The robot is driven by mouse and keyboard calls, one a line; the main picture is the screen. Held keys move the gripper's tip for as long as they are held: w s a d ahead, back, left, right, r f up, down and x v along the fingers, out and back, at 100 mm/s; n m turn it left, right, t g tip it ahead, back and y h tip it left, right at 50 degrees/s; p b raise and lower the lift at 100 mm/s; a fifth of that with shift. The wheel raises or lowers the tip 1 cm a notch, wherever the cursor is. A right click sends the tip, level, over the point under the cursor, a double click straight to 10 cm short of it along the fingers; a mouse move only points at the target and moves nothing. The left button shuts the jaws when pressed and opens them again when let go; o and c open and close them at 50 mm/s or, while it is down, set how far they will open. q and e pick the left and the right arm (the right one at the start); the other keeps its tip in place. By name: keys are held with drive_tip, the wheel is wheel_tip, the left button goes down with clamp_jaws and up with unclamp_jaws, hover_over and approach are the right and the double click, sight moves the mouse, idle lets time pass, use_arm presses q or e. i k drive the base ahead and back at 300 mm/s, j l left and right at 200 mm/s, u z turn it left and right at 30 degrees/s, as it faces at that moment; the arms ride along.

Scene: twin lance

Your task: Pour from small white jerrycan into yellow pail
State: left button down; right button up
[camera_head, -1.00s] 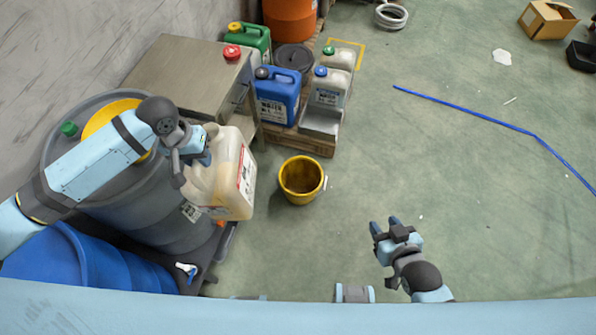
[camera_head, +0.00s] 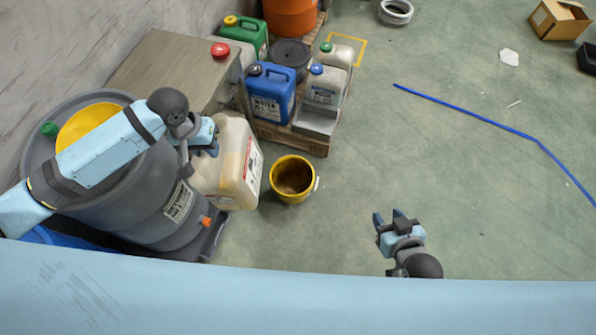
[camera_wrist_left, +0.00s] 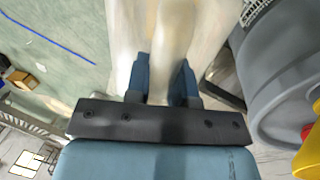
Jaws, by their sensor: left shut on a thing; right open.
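A translucent white jerrycan (camera_head: 232,165) with a label on its side hangs in my left gripper (camera_head: 212,143), over the floor beside the grey drum. My left gripper is shut on it; in the left wrist view the two blue fingers (camera_wrist_left: 160,85) close around its pale handle. The jerrycan's mouth is not clearly visible. The yellow pail (camera_head: 291,197) stands upright on the floor just right of the jerrycan in the head view, with a brownish inside. My right gripper (camera_head: 391,218) is open and empty, right of the pail and lower in the picture.
A grey drum (camera_head: 150,215) with a yellow funnel (camera_head: 88,122) stands at left. A metal table (camera_head: 165,70) is behind it. A blue jerrycan (camera_head: 270,93) and other cans stand on a pallet behind the pail.

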sight(292, 177)
drive_tip(key=i+l, duration=0.25)
drive_tip(key=l, duration=0.2)
drive_tip(key=i+l, duration=0.3)
drive_tip(key=l, duration=0.15)
drive_tip(key=i+l, duration=0.25)
drive_tip(key=l, duration=0.2)
drive_tip(key=i+l, duration=0.25)
drive_tip(key=l, duration=0.2)
drive_tip(key=i+l, duration=0.3)
drive_tip(key=l, duration=0.15)
drive_tip(key=i+l, duration=0.25)
drive_tip(key=l, duration=0.2)
drive_tip(key=i+l+u, duration=0.2)
drive_tip(key=l+u, duration=0.15)
drive_tip(key=u, duration=1.1)
